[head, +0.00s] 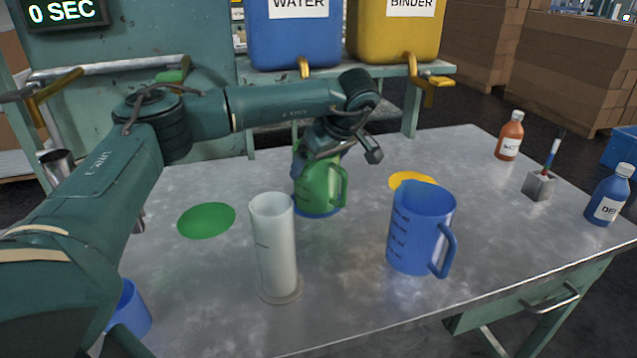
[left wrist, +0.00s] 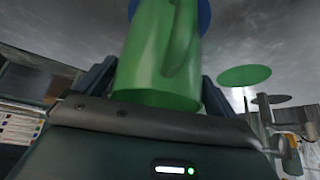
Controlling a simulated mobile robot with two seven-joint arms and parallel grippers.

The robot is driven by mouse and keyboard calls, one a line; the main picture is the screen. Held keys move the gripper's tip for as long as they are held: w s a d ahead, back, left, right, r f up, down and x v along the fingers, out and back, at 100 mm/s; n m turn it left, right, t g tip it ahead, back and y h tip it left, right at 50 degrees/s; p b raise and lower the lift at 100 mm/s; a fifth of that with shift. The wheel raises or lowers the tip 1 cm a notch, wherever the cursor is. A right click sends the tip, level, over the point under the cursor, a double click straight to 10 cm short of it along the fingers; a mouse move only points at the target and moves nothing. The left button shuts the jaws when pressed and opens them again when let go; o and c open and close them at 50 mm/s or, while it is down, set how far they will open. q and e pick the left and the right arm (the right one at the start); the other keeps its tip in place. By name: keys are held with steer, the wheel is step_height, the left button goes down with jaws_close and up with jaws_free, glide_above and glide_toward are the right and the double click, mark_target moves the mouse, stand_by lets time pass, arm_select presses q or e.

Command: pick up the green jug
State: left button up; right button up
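The green jug (head: 314,186) stands upright at the middle of the table on a blue disc (head: 323,214), its handle to the right. In the left wrist view, the green jug (left wrist: 157,62) fills the space between the fingers of my left gripper (left wrist: 157,82), one on each side. The fingers look close to its walls, but I cannot tell if they press on it. My right gripper is not in view.
A white cylinder (head: 274,240) stands in front of the jug and a blue jug (head: 416,230) to the right. Green (head: 206,220) and yellow (head: 412,180) discs lie on the table (head: 350,318). Bottles and a small holder (head: 539,186) stand at the right.

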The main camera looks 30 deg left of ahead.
arm_select(q)
steer(key=c, duration=1.1)
steer(key=shift+d+r, duration=0.1)
steer(key=shift+r, duration=0.05)
